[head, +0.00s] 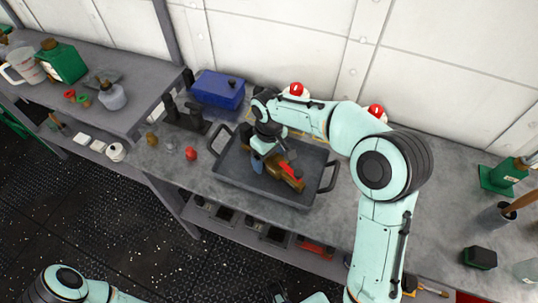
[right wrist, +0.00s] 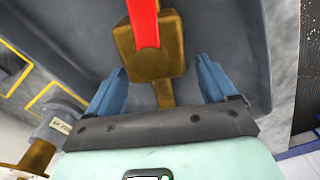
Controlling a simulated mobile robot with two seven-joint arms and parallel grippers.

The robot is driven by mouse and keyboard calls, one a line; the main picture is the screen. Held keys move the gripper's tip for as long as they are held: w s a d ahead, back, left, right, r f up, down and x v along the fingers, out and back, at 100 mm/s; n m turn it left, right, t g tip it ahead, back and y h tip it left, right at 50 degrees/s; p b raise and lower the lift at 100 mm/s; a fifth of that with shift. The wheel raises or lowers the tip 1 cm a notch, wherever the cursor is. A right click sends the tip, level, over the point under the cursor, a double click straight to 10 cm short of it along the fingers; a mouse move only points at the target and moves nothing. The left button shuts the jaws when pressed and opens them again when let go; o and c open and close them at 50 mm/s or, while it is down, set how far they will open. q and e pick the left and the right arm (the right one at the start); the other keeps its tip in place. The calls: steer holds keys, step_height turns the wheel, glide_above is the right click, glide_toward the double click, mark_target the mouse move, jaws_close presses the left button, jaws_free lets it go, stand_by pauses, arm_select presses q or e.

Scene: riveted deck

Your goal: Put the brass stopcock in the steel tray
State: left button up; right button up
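The brass stopcock (head: 291,183), with a red lever handle, is inside the dark grey steel tray (head: 322,158), right of its middle. In the right wrist view the stopcock (right wrist: 152,58) shows against the tray's grey floor (right wrist: 215,40). My right gripper (head: 258,163) reaches down into the tray at the stopcock's left end. In the right wrist view its blue fingers (right wrist: 158,88) stand wide apart, with gaps on both sides of the stopcock's narrow brass stem. My left arm shows only in part at the bottom left; its gripper is not seen.
A blue box (head: 217,92) stands behind the tray. A red knob-like item (head: 191,153) and a dark fixture (head: 185,115) stand to its left. Two red-topped items (head: 296,90) (head: 376,111) are at the wall. The bench right of my right arm has free room.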

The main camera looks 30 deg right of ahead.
arm_select(q)
steer(key=shift+w+r+p, duration=0.25)
steer(key=shift+r+p, duration=0.25)
steer(key=shift+r, duration=0.1)
steer(key=shift+w+r+p, duration=0.2)
steer(key=shift+r+p, duration=0.3)
steer(key=shift+r, duration=0.05)
arm_select(e)
step_height(320, 180, up, 12)
steer(key=shift+r, duration=0.2)
steer(key=shift+f, duration=0.1)
